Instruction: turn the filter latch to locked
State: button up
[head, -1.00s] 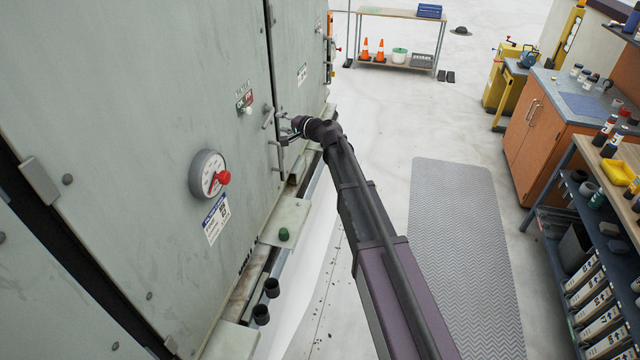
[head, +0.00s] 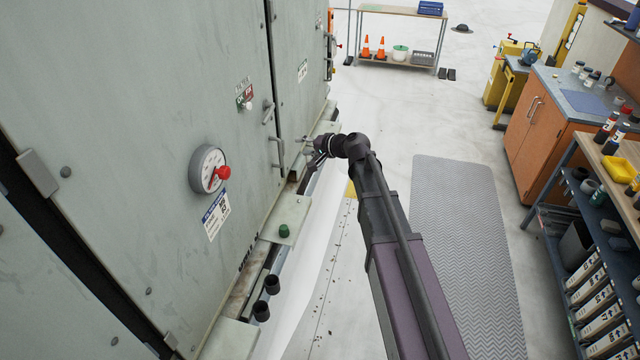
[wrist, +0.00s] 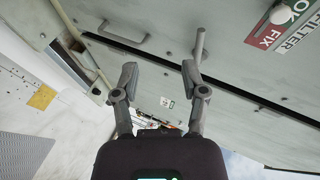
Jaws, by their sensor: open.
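A short grey lever, which looks like the filter latch (head: 268,112), sticks out of the grey-green cabinet beside the door seam. In the wrist view the lever (wrist: 199,46) stands just beyond the right fingertip, and I cannot tell whether they touch. A red and green filter label (head: 244,96) with a white knob is to its left; the label also shows in the wrist view (wrist: 285,30). My gripper (head: 314,152) is off the cabinet face, right of and below the lever. In the wrist view my gripper (wrist: 160,78) is open, with nothing between its fingers.
A grey pull handle (head: 278,153) is just below the lever. A round gauge with a red knob (head: 223,172) is at left. A ledge with a green knob (head: 284,231) juts out below. A grey mat (head: 465,250) and open floor lie right of my arm.

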jog(key=s+d+f+n+g+h+b, duration=0.2)
jog(key=s+d+f, duration=0.2)
jog(key=s+f, duration=0.3)
jog(key=shift+s+d+f+h, duration=0.2)
jog(key=shift+s+f+h, duration=0.05)
jog(key=shift+f+h, duration=0.05)
dwell(0.4)
jog(key=m+t+y+b, duration=0.4)
jog(key=t+y+b, duration=0.35)
jog(key=b, duration=0.35)
send_near(266, 117)
notch_tip(266, 117, down, 2)
jog(key=s+d, duration=0.2)
jog(key=d, duration=0.1)
jog(key=shift+y, duration=0.25)
jog(key=shift+d, duration=0.1)
jog(key=shift+r, duration=0.1)
jog(key=p+x, duration=0.3)
jog(key=x, duration=1.1)
jog(key=shift+s+f, duration=0.1)
jog(key=shift+f, duration=0.1)
